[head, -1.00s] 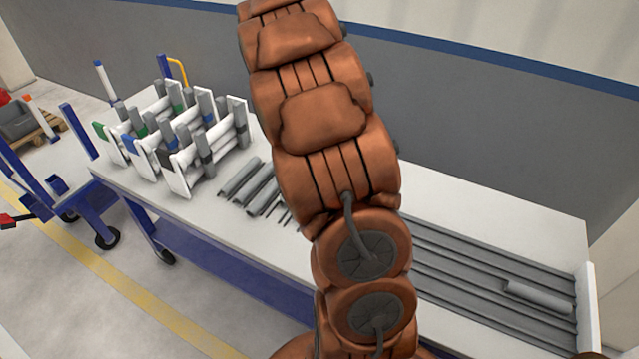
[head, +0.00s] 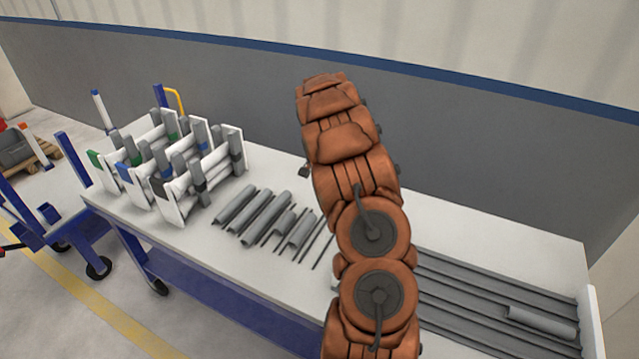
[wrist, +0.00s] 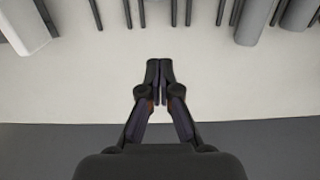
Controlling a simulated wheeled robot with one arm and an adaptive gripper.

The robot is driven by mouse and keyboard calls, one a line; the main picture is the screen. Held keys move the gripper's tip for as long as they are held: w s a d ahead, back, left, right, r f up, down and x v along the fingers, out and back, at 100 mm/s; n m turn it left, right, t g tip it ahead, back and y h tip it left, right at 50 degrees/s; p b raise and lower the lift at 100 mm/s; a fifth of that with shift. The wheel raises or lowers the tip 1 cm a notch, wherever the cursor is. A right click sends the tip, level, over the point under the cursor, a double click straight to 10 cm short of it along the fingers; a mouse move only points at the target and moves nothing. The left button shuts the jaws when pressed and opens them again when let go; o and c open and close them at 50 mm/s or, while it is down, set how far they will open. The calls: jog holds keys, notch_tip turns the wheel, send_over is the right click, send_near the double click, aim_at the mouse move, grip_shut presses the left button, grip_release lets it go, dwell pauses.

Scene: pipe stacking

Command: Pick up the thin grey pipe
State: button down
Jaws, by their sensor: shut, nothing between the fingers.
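Several thin grey pipes (head: 313,240) lie among thicker grey pipes on the white table in the head view. Thin pipes also show at the top of the wrist view (wrist: 173,12), cut off by the frame edge. I cannot tell which one the task means. My gripper (wrist: 160,64) is shut and empty, its fingertips together over bare table, apart from the pipe ends. In the head view only a small dark part of it shows beside my arm.
Thick grey pipes (head: 236,206) lie in the same row. A white rack (head: 175,165) holding pipes stands to the left. A grooved tray (head: 470,290) with a short thick pipe (head: 540,322) lies to the right. A grey wall (head: 480,130) runs behind the table.

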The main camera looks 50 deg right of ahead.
aim_at(320, 210)
notch_tip(320, 210, down, 6)
jog(key=shift+f+p, duration=0.25)
jog(key=shift+p, duration=0.4)
jog(key=shift+a+f, duration=0.15)
jog(key=shift+a, duration=0.1)
jog(key=shift+s+a+p, duration=0.25)
jog(key=shift+a+p, duration=0.05)
jog(key=shift+a, duration=0.45)
jog(key=shift+s+a+p, duration=0.2)
jog(key=shift+a+p, duration=0.1)
jog(key=shift+a, duration=0.45)
jog(key=shift+s+a, duration=0.1)
jog(key=shift+a, duration=0.1)
